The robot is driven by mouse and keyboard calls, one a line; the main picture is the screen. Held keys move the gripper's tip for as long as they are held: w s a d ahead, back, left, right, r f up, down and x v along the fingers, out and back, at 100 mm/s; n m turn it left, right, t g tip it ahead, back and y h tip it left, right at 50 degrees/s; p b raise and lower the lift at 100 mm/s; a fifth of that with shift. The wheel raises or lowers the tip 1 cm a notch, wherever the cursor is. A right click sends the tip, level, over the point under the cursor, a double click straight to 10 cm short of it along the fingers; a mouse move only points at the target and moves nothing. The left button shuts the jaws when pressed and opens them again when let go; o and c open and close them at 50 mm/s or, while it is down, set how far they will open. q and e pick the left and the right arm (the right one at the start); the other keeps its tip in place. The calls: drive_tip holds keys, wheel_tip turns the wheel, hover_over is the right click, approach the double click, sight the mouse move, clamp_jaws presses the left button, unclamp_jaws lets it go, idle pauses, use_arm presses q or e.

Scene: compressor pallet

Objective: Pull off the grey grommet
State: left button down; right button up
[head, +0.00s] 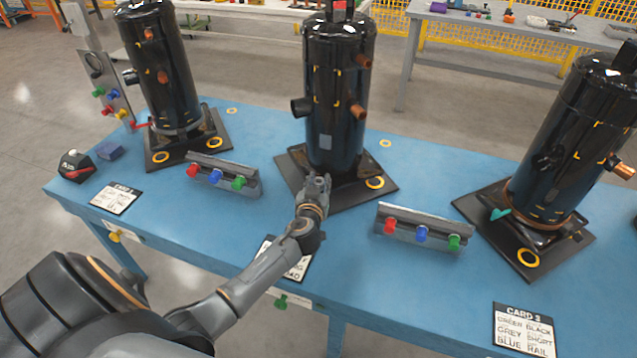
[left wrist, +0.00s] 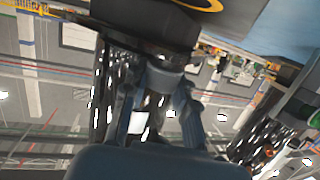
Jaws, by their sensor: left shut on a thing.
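My left gripper (head: 317,184) reaches to the front of the middle black compressor (head: 335,100), low over its dark base plate (head: 291,165). In the left wrist view the two fingers of the left gripper (left wrist: 160,95) are shut on the grey grommet (left wrist: 166,77). The grommet sits right against the dark part of the compressor's foot; I cannot tell whether it is still seated there. In the head view the gripper hides the grommet. My right gripper is not in view.
Grey racks with red, blue and green plugs stand left (head: 222,176) and right (head: 420,230) of the gripper on the blue table (head: 350,270). Other compressors stand at left (head: 160,65) and right (head: 570,150). Card 3 (head: 524,330) lies at front right.

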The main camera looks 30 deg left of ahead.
use_arm(q)
drive_tip(key=shift+r+p, duration=2.4)
drive_tip(key=shift+r, duration=0.5)
